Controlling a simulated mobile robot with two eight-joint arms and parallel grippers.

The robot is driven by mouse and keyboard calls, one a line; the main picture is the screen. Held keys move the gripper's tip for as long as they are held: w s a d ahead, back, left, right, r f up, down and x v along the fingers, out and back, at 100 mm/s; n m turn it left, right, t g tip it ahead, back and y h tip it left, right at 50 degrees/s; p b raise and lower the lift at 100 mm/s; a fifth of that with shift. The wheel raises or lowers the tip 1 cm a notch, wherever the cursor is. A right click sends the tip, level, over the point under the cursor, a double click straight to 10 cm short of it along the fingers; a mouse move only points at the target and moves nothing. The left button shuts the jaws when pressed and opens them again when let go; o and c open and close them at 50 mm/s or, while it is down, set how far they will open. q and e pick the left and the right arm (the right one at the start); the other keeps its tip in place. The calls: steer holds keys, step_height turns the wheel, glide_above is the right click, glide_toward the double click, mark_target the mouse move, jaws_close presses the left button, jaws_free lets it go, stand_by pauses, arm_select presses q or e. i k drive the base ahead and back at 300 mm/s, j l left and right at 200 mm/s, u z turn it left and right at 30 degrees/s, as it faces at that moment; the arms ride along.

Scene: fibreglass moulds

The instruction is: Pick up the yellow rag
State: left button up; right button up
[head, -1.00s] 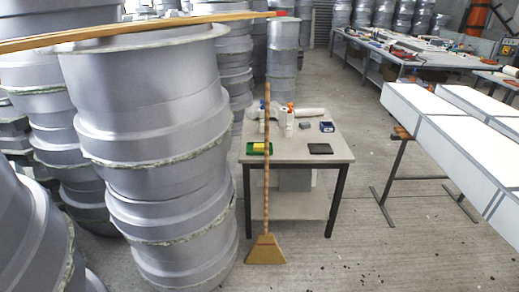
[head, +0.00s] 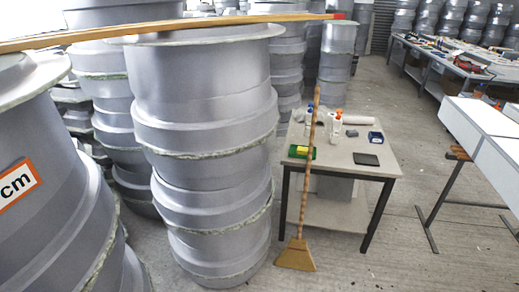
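A small yellow thing, likely the yellow rag (head: 302,150), lies on a green tray (head: 291,155) at the left end of a small grey table (head: 341,162). The handle of a broom (head: 296,255) stands upright in front of the table and passes close by the yellow thing, covering part of the tray. It is too small to make out folds or texture. Neither of my grippers shows in the head view.
Tall stacks of grey moulds (head: 205,105) fill the left, with a wooden plank (head: 170,32) across their tops. White bottles (head: 337,121), a dark flat pad (head: 367,159) and a blue box (head: 375,136) share the table. White panels on trestles (head: 500,150) stand right. Floor between is clear.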

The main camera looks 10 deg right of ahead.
mark_target(303, 151)
steer(key=i+l+u, duration=0.15)
steer(key=u, duration=0.2)
steer(key=i+l+u, duration=0.1)
steer(key=l+u, duration=0.6)
steer(key=i+l+u, duration=0.1)
steer(key=l+u, duration=0.35)
steer(key=l, duration=1.55)
steer(key=k+l+u, duration=0.1)
steer(key=l, duration=0.8)
steer(key=l+u, duration=0.1)
steer(key=l, duration=0.85)
steer(key=k, duration=0.05)
